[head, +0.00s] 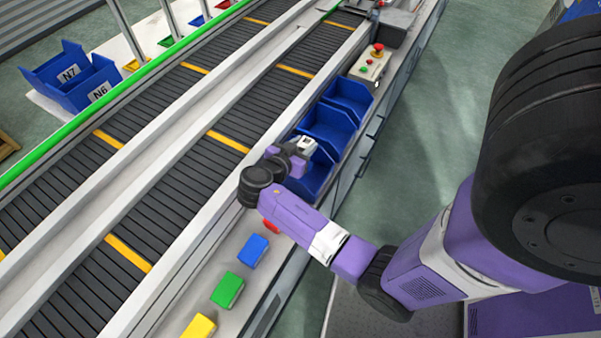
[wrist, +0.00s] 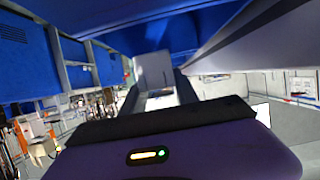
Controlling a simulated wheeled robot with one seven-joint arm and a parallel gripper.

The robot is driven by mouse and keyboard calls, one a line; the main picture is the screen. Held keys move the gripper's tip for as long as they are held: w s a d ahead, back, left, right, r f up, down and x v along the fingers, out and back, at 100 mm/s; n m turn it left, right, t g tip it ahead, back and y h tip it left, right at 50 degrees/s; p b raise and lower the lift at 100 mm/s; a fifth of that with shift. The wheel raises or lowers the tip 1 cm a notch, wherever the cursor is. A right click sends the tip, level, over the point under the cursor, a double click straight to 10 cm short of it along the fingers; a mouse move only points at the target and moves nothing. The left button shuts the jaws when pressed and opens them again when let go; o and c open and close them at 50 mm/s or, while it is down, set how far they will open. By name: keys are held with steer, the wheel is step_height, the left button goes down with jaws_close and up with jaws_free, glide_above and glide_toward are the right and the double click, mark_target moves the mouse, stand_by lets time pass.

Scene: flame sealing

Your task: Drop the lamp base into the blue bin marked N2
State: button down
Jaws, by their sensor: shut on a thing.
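My gripper (head: 302,150) is low at the counter's edge, above the nearest of the blue bins. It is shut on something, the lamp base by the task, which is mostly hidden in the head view. A pale grey block shows ahead of my wrist in the wrist view; I cannot tell if it is the lamp base or a finger. Three blue bins stand in a row on the counter: the nearest bin (head: 318,178), partly behind my wrist, the middle bin (head: 327,128) and the far bin (head: 350,92). No label shows on them, so I cannot tell which is N2.
Blue bins marked N7 (head: 62,66) and N6 (head: 92,88) stand across the conveyor (head: 190,125). A blue block (head: 253,250), green block (head: 227,290) and yellow block (head: 199,327) lie on the counter nearer me. A button box (head: 371,64) stands beyond the bins.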

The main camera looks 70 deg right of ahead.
steer(key=shift+f, duration=0.7)
steer(key=c, duration=0.9)
jaws_free()
steer(key=shift+o, duration=0.2)
steer(key=b+v, duration=0.2)
steer(key=v, duration=0.5)
steer(key=shift+a+r, duration=0.2)
steer(key=shift+a, duration=0.15)
